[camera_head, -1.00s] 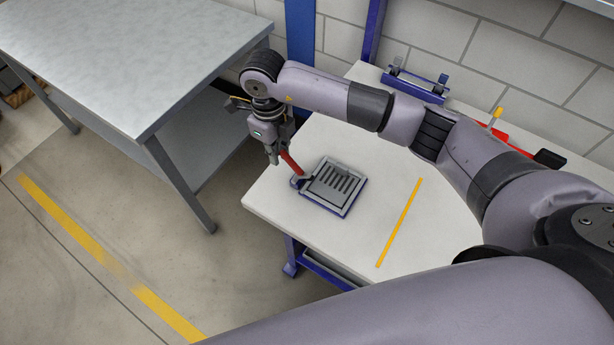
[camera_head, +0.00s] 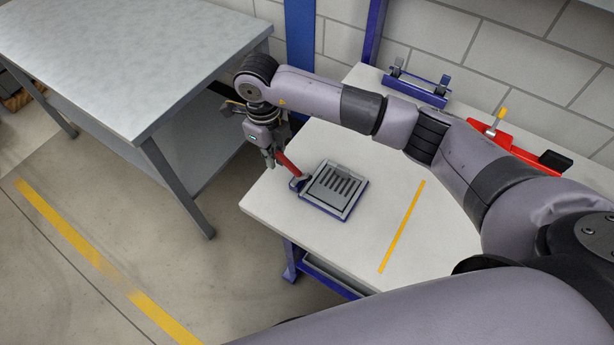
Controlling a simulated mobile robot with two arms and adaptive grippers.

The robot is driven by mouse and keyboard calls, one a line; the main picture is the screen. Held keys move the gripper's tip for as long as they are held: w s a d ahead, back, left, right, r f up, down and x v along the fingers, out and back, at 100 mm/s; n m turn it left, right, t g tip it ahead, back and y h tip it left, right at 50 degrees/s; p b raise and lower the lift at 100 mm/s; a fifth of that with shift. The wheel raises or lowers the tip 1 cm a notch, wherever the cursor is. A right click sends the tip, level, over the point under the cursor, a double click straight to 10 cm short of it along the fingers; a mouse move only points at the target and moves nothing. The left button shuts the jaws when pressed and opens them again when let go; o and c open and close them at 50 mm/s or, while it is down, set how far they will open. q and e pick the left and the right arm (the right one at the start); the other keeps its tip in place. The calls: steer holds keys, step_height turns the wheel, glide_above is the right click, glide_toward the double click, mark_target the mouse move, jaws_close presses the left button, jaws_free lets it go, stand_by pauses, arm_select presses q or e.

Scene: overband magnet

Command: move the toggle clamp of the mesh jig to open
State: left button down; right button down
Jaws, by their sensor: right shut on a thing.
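The mesh jig (camera_head: 347,207) is a flat, dark-framed block with a slotted grey plate, lying near the left edge of the white table. Its toggle clamp has a red handle (camera_head: 289,165) that rises from the clamp base (camera_head: 299,184) at the jig's left side and leans up to the left. My right gripper (camera_head: 272,160) points down at the upper end of the red handle and is shut on it. The fingers partly hide the handle's top. My left gripper is not in view.
A grey metal table (camera_head: 130,50) stands at the left across a floor gap. A blue fixture (camera_head: 417,88) sits at the white table's back. A red device (camera_head: 515,150) lies partly behind my right arm. The tabletop right of the jig is clear, with a yellow strip (camera_head: 402,225).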

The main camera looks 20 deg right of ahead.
mark_target(273, 173)
steer(key=shift+a, duration=0.15)
steer(key=shift+a+f+b, duration=0.15)
steer(key=shift+f+b, duration=0.7)
steer(key=shift+b, duration=0.05)
steer(key=shift+w+a+f, duration=0.15)
steer(key=shift+w, duration=0.05)
steer(key=shift+f+b, duration=1.05)
steer(key=shift+b, duration=0.1)
steer(key=shift+f, duration=0.15)
